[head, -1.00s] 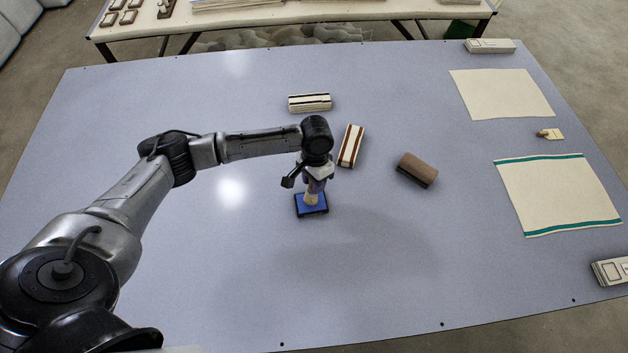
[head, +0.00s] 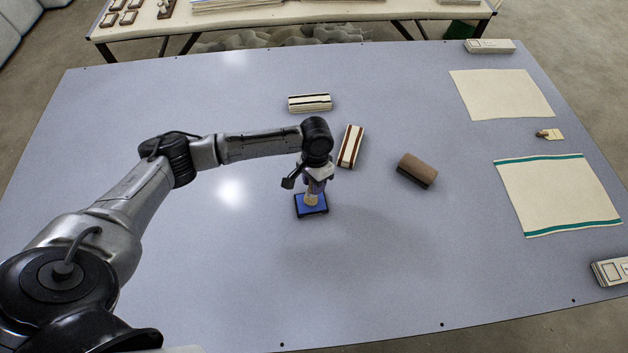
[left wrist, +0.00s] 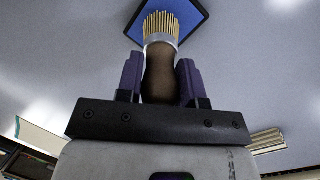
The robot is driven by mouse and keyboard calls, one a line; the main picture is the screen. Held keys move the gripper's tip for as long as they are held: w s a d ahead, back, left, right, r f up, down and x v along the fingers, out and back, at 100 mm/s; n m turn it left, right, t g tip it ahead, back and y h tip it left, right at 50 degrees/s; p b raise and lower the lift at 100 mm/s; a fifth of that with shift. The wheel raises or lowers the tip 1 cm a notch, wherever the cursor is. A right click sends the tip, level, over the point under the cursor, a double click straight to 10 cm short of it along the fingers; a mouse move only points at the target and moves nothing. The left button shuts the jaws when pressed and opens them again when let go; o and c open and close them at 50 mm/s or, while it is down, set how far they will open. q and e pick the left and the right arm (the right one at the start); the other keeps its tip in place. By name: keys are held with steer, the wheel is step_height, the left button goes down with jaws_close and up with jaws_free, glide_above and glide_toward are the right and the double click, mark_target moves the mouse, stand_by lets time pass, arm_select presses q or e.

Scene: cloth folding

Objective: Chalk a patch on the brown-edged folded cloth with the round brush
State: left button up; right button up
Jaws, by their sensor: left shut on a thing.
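My left gripper (head: 316,182) is shut on the round brush (head: 312,199) and points down over the blue pad (head: 322,209) in the middle of the table. In the left wrist view the two fingers (left wrist: 160,84) clasp the brush's dark handle (left wrist: 160,70). Its pale bristles (left wrist: 160,27) overlap the blue pad (left wrist: 188,14); I cannot tell whether they touch it. The brown-edged folded cloth (head: 351,147) lies up and right of the brush, white with brown stripes. My right gripper is not in view.
A folded cloth with black stripes (head: 309,103) lies behind. A brown block (head: 416,170) lies to the right. Further right are a plain cloth (head: 501,93), a green-striped cloth (head: 558,195), a small tagged piece (head: 550,134) and folded stacks (head: 490,46). The table's front is clear.

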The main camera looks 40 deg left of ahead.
arm_select(q)
steer(key=shift+f, duration=0.45)
stand_by(0.4)
stand_by(0.6)
steer(key=shift+p, duration=0.35)
stand_by(0.4)
steer(key=shift+f, duration=0.1)
stand_by(0.8)
steer(key=shift+p, duration=0.35)
stand_by(0.4)
stand_by(0.4)
steer(key=shift+p+v, duration=0.9)
steer(key=shift+p, duration=0.3)
step_height(320, 180, up, 5)
steer(key=p, duration=0.7)
steer(key=shift+s+d+r, duration=0.1)
steer(key=shift+s+r, duration=0.05)
steer(key=shift+r, duration=0.05)
